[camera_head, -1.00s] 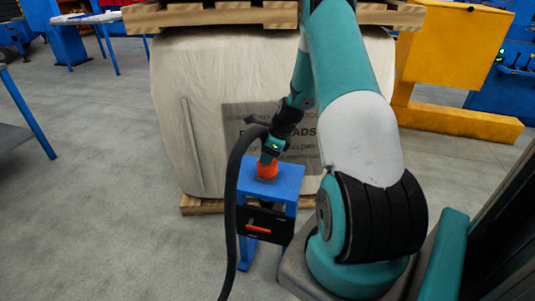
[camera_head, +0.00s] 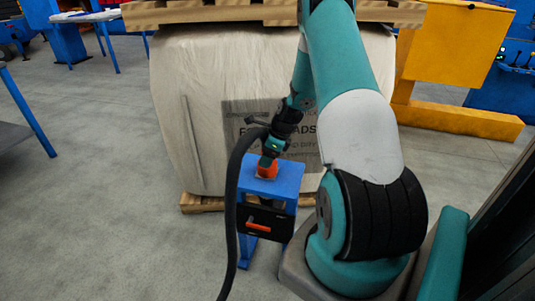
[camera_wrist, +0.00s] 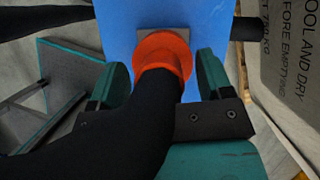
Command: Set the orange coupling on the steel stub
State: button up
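The orange coupling (camera_head: 266,171) is at the blue stand's (camera_head: 290,179) top, under my gripper (camera_head: 270,158). In the wrist view, the coupling (camera_wrist: 162,52) is between the two teal fingertips of my gripper (camera_wrist: 163,75). The steel stub itself is hidden. I cannot tell whether the coupling is around the stub or fully down on the plate. My black hose covers part of the wrist view.
A large wrapped load (camera_head: 200,90) on a wooden pallet (camera_head: 202,204) stands close behind the stand. A black box with an orange handle (camera_head: 259,227) is on the stand's front. Yellow equipment (camera_head: 458,45) is at the back right.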

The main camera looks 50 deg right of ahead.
jog(key=p+v, duration=0.2)
jog(key=v, duration=1.5)
jog(key=shift+r+p, duration=0.2)
jog(key=shift+p, duration=0.1)
jog(key=w+a+r+n, duration=0.2)
jog(key=a+r+n, duration=0.15)
jog(key=a, duration=0.35)
jog(key=w+a+r+n, duration=0.2)
jog(key=a+n, duration=0.3)
jog(key=a, duration=0.2)
jog(key=s+a+r+n+g+y, duration=0.1)
jog(key=s+a+r+n, duration=0.15)
jog(key=a+n, duration=0.55)
jog(key=s+a+r+n+g+y, duration=0.1)
jog(key=a+r+n, duration=0.3)
jog(key=a, duration=0.6)
jog(key=s+a+r+n+g, duration=0.2)
jog(key=s+a+r+n, duration=0.1)
jog(key=s+a+n, duration=1.2)
notch_tip(320, 180, up, 12)
jog(key=d+n+p, duration=0.1)
jog(key=d+p, duration=0.1)
jog(key=p, duration=1.1)
jog(key=shift+d, duration=0.15)
